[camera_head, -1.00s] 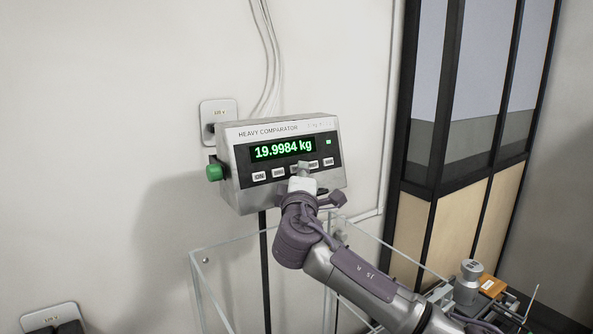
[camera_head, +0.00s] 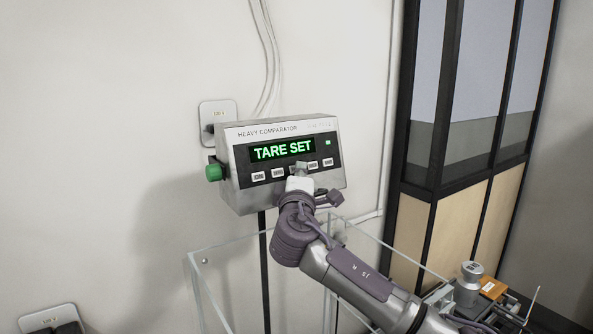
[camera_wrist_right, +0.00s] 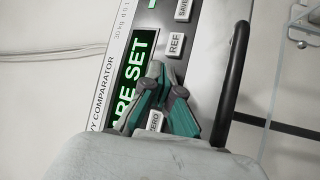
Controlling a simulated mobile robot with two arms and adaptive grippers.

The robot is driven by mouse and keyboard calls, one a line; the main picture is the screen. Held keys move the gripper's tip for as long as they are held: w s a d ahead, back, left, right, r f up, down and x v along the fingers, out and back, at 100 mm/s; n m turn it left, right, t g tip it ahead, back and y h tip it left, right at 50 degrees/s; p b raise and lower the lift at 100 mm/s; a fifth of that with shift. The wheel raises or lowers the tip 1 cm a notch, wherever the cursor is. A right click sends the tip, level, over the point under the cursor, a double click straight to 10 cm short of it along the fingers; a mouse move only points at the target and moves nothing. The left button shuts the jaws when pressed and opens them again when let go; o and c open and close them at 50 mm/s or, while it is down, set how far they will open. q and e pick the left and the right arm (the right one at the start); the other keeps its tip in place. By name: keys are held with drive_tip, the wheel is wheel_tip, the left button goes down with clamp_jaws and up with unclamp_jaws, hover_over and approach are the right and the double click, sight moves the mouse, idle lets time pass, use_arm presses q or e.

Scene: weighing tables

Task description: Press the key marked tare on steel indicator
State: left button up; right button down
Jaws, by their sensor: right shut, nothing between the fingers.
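The steel indicator (camera_head: 240,192), labelled HEAVY COMPARATOR, is mounted in front of the wall. Its green display (camera_head: 283,150) reads TARE SET, which also shows in part in the right wrist view (camera_wrist_right: 130,85). A row of pale keys runs below the display. In the wrist view the REF key (camera_wrist_right: 175,46) and ZERO key (camera_wrist_right: 155,121) show on either side of my fingertips. My right gripper (camera_wrist_right: 158,72) is shut and empty, its tips at the key row between these two. They hide the key there; contact cannot be told. My left gripper is not in view.
A green knob (camera_head: 213,172) sticks out at the indicator's left side. A clear-walled enclosure (camera_head: 205,262) stands below it. A steel weight (camera_head: 468,283) and other small items are at the lower right. A dark-framed cabinet (camera_head: 430,190) stands to the right.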

drive_tip(key=shift+s+d, duration=0.1)
drive_tip(key=shift+s+d+r, duration=0.2)
drive_tip(key=shift+s+d, duration=0.15)
drive_tip(key=shift+s, duration=0.2)
drive_tip(key=s+d, duration=0.1)
drive_tip(key=s, duration=0.1)
drive_tip(key=s+d+r+p, duration=0.1)
drive_tip(key=shift+s+d+r, duration=0.2)
drive_tip(key=shift+s+d, duration=0.2)
drive_tip(key=shift+f, duration=0.1)
idle(0.7)
